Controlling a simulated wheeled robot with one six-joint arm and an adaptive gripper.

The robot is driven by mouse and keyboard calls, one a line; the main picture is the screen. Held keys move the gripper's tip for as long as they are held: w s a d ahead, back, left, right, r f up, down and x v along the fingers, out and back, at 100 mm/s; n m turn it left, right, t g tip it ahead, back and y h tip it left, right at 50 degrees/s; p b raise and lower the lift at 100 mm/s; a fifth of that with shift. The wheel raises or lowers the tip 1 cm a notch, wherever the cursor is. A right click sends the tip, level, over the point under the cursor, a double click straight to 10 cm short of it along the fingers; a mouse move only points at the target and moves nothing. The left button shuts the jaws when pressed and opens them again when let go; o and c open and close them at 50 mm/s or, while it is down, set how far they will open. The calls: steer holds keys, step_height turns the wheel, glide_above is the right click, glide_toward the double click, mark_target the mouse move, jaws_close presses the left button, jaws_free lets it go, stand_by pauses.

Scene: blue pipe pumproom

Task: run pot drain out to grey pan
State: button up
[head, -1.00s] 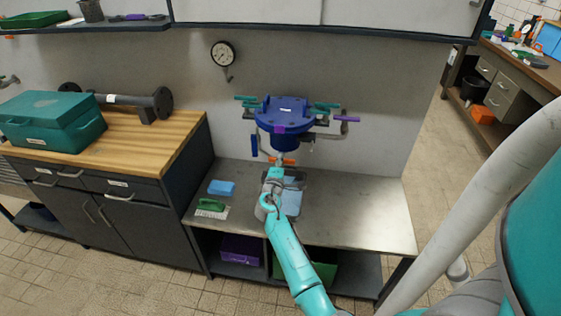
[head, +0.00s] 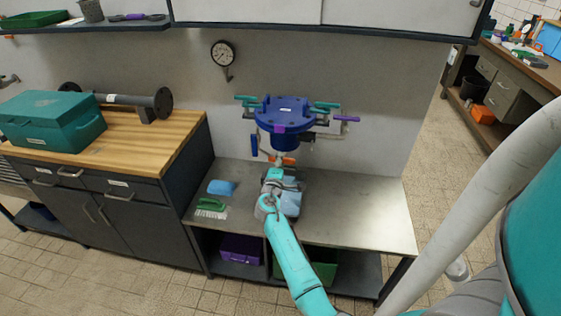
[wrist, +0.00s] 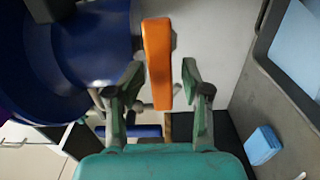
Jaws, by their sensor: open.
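A blue pot (head: 284,120) with a bolted lid is mounted on the wall above the metal bench. It fills the left of the wrist view (wrist: 90,45). An orange handle (head: 284,160), seemingly the drain's, shows below the pot. In the wrist view this orange handle (wrist: 157,62) stands lengthwise just beyond my open gripper (wrist: 158,85), between the lines of its two fingers; contact cannot be told. A grey pan (head: 293,179) sits on the bench under the pot, partly hidden by my arm, with something light blue in or beside it.
A blue sponge (head: 222,188) and a green brush (head: 211,207) lie on the bench, left of the pan. A gauge (head: 223,54) is on the wall. The bench's right side (head: 365,205) is clear. A wooden-topped cabinet (head: 150,140) with a teal toolbox (head: 52,120) stands left.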

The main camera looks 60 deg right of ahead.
steer(key=v, duration=0.7)
steer(key=shift+a, duration=0.2)
steer(key=shift+s+f, duration=0.1)
steer(key=s+a+f+n+t+y, duration=0.1)
steer(key=s+a+f+t+y, duration=0.15)
steer(key=a+f, duration=0.35)
steer(key=s+a+f+t+y, duration=0.1)
steer(key=s+a+f+y, duration=0.15)
steer(key=a, duration=0.55)
steer(key=s+a+f+t+y, duration=0.1)
steer(key=s+a+f+y, duration=0.15)
steer(key=s+a, duration=0.35)
steer(key=s+a+f+t+y, duration=0.1)
steer(key=s+a+y, duration=0.25)
steer(key=a, duration=0.45)
steer(key=s+a+r+m+y, duration=0.1)
steer(key=s+a+r+y, duration=0.1)
steer(key=s+a+r, duration=0.2)
steer(key=s+a+r+m+t+y, duration=0.1)
steer(key=s+a+r, duration=0.4)
steer(key=s, duration=0.5)
steer(key=s+a+r+m+t+y, duration=0.1)
steer(key=s+a+r+m+y, duration=0.1)
steer(key=s+a+r, duration=0.3)
step_height(320, 180, up, 2)
steer(key=s+m, duration=0.1)
steer(key=s, duration=0.2)
steer(key=shift+y, duration=0.3)
